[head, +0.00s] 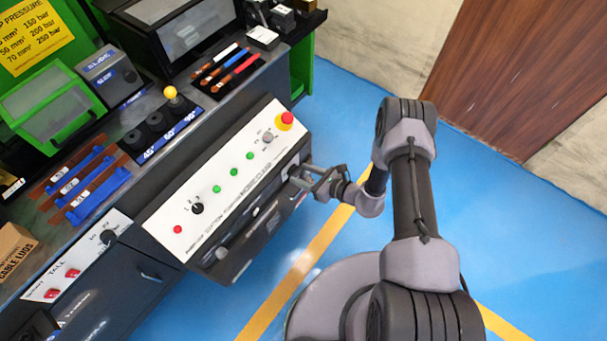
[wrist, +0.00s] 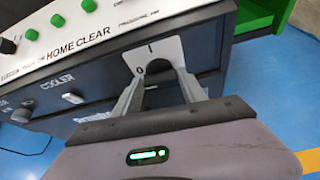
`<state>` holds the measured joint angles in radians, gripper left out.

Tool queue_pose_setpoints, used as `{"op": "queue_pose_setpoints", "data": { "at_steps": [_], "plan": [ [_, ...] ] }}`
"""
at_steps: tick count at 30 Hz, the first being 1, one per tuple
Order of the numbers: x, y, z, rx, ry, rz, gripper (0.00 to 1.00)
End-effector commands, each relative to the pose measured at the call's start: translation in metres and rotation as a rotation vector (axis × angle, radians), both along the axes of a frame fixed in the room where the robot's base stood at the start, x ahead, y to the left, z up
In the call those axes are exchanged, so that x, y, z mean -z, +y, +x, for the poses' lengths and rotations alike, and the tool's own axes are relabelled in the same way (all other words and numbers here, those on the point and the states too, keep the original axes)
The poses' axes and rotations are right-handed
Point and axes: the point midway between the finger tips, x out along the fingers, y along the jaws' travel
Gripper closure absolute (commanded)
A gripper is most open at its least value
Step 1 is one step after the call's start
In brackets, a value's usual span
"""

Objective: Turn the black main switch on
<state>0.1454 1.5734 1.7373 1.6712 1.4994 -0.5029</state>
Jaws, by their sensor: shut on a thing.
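The black main switch (wrist: 157,67) is on the dark front face of the machine, in the wrist view. It sits on a white plate (wrist: 150,50) marked 0 and I. My gripper (wrist: 158,82) has its two fingers on either side of the switch knob and is shut on it. Part of the knob is hidden by the fingers and the gripper body. In the head view, my gripper (head: 300,178) reaches the right end of the machine's front face, and the switch cannot be made out there.
Above is a sloped white control panel (head: 225,190) with green buttons, a black selector (head: 197,207) and a red emergency stop (head: 286,119) on yellow. The blue floor (head: 340,110) beside the machine is clear.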

Motion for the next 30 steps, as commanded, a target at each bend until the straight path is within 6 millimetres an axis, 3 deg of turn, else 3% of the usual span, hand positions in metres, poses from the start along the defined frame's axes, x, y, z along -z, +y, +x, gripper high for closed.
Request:
{"op": "queue_pose_setpoints", "data": {
  "at_steps": [30],
  "plan": [
    [0.009, -0.0082, 0.0092, 0.0, 0.729, 0.567, 0.91]
  ]
}}
